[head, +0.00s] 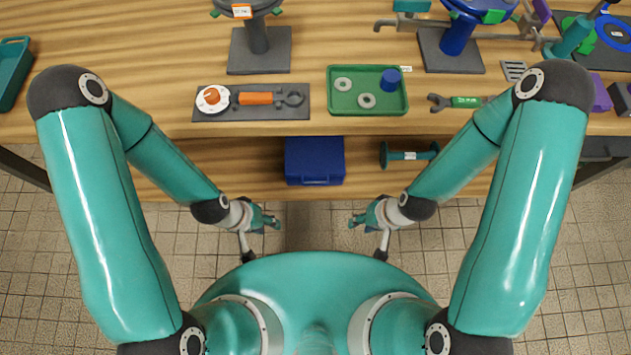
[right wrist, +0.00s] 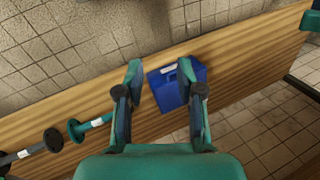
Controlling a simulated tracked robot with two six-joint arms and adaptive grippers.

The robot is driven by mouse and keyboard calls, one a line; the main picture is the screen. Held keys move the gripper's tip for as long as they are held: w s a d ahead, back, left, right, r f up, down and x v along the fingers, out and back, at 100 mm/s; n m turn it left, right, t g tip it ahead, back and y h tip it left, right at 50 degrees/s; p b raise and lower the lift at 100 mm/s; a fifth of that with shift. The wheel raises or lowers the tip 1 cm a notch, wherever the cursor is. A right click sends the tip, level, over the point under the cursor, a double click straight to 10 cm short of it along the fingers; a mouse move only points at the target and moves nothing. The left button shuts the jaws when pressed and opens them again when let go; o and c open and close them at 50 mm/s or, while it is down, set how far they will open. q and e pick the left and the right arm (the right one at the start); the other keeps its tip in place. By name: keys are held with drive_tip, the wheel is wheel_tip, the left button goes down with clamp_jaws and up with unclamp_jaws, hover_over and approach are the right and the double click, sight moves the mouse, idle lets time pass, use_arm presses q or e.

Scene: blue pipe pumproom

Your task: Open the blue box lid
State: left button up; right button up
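The blue box (head: 314,160) sits on the wooden shelf below the tabletop, in the middle of the head view. Its lid looks closed, and a handle shows on its front edge. The right wrist view also shows the blue box (right wrist: 178,84), partly behind a finger. My left gripper (head: 272,222) is in front of the shelf, to the left of the box and apart from it. My right gripper (head: 356,219) is in front of the shelf, to the right of the box. In the right wrist view my right gripper (right wrist: 166,78) is open and empty.
A teal dumbbell-shaped part (head: 410,155) lies on the shelf right of the box. The tabletop (head: 150,60) above holds a green tray (head: 340,108), a dark tool board (head: 270,112), a wrench (head: 462,101) and valve stands. The tiled floor before the shelf is clear.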

drive_tip(key=m+t+y+b, duration=0.5)
drive_tip(key=t+y+b, duration=0.65)
drive_tip(key=b, duration=2.35)
approach(315, 184)
drive_tip(key=shift+t+h, duration=0.75)
drive_tip(key=b+x, duration=0.1)
drive_tip(key=x, duration=0.5)
drive_tip(key=a+b+x, duration=0.1)
drive_tip(key=x, duration=0.3)
drive_tip(key=shift+s+d+f+b, duration=0.1)
drive_tip(key=shift+s+f+b, duration=0.2)
drive_tip(key=shift+s+f, duration=0.1)
clamp_jaws()
